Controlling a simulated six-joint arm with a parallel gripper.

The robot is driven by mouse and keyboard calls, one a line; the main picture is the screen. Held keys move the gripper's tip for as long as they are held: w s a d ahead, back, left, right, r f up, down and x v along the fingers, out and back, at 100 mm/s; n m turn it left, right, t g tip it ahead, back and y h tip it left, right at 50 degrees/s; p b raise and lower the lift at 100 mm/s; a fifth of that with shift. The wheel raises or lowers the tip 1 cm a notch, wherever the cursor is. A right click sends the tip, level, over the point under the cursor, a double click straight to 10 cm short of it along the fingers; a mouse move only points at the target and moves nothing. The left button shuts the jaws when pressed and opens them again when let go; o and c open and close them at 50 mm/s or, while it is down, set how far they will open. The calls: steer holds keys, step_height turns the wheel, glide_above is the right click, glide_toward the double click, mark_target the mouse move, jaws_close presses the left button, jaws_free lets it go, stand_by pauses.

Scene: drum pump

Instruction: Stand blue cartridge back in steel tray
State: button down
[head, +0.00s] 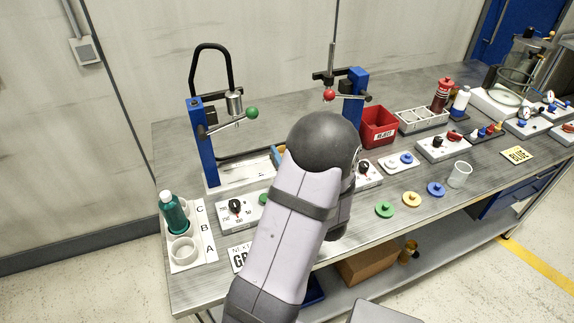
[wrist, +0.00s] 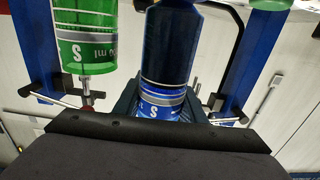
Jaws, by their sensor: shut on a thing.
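A blue cartridge (wrist: 168,55) with a silver band and a white "S" is in the middle of the wrist view. My gripper (wrist: 160,100) is shut on it, its dark fingers at the cartridge's lower part. In the head view my arm hides both the gripper and the cartridge. A grey, steel-looking tray (head: 423,128) with several compartments stands at the back right of the bench. A red-capped bottle (head: 441,97) stands at its right end.
A green cartridge (wrist: 86,40) is left of the blue one in the wrist view. Blue press columns (head: 203,142) stand behind my arm. A red bin (head: 378,125) is left of the tray. Colored discs (head: 411,199) and a clear cup (head: 459,174) lie nearer the front edge.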

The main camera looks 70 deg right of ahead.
steer(key=shift+f, duration=0.25)
steer(key=shift+f, duration=1.95)
steer(key=shift+f, duration=0.15)
steer(key=shift+f, duration=0.1)
steer(key=c, duration=1.4)
jaws_free()
steer(key=shift+r, duration=0.2)
